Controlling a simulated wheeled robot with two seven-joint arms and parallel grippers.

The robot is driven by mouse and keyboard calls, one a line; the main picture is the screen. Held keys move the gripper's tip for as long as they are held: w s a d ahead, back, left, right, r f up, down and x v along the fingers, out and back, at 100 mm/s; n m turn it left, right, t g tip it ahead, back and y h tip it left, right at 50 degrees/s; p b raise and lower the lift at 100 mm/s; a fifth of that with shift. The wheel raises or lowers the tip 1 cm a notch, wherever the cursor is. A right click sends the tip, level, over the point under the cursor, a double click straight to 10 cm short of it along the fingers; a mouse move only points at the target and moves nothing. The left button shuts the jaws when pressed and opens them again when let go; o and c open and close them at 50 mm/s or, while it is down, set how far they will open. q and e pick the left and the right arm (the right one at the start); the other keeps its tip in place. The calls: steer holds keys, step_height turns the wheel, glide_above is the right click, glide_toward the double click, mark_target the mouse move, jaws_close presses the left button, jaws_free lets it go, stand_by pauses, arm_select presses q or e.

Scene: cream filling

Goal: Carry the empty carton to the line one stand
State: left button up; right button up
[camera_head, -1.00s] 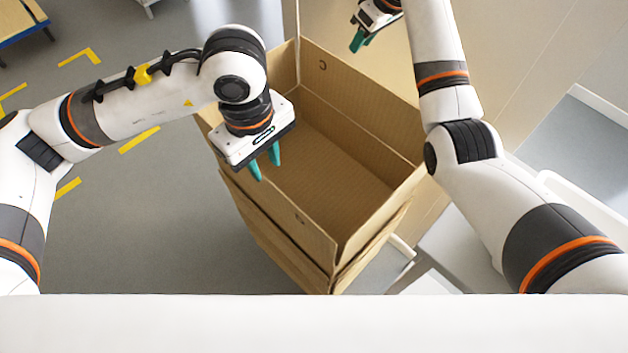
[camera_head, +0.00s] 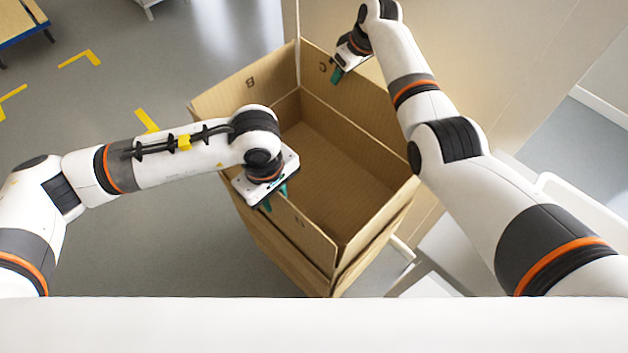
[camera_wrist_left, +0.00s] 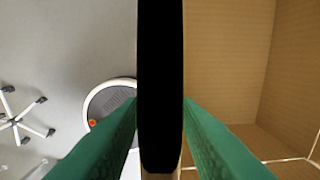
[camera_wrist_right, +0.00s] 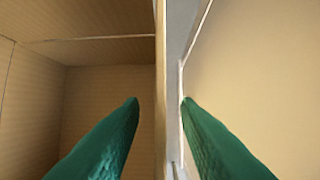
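The empty carton (camera_head: 385,205) is an open-topped brown cardboard box, upright in the middle of the head view, with nothing inside. My left gripper (camera_head: 275,198) is open at the top of its near-left wall. In the left wrist view, the green fingers (camera_wrist_left: 160,105) lie on either side of a dark band, with the carton's inside at right and floor at left. My right gripper (camera_head: 340,74) is at the top of the far wall. In the right wrist view its fingers (camera_wrist_right: 160,105) are apart, with the wall's edge between them. Contact cannot be told.
Brown layers below the carton's rim may be folded flaps or another carton. Grey floor with yellow marks (camera_head: 80,58) lies open at left. A large beige surface (camera_head: 480,70) stands behind the right arm.

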arm_select(q)
steer(key=shift+f, duration=0.1)
arm_select(e)
steer(key=shift+f, duration=0.1)
arm_select(q)
steer(key=shift+c, duration=0.2)
arm_select(e)
steer(key=shift+c, duration=0.2)
arm_select(q)
jaws_close()
arm_select(e)
jaws_close()
